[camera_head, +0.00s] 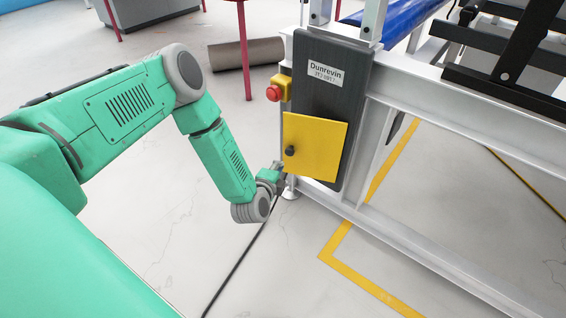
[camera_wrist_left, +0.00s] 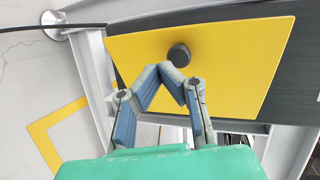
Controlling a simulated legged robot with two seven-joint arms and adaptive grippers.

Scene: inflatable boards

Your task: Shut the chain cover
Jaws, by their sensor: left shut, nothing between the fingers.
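The chain cover looks to be the yellow panel (camera_head: 315,148) with a black knob (camera_head: 291,151), low on a dark grey housing (camera_head: 324,98). Its knob side juts past the housing's left edge and it sits skewed to it, so it looks ajar. My left gripper (camera_head: 282,172) is at the panel's lower left, its tips hard to make out in the head view. In the left wrist view the yellow panel (camera_wrist_left: 220,55) fills the middle. There the gripper's fingertips (camera_wrist_left: 168,76) meet, empty, just below the knob (camera_wrist_left: 179,55); I cannot tell whether they touch it. My right gripper is out of view.
A red stop button (camera_head: 273,92) on a yellow box sits above the panel's left corner. A white steel frame (camera_head: 440,97) runs right. A black cable (camera_head: 236,268) crosses the floor below my left arm. A brown roll (camera_head: 246,53) lies behind.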

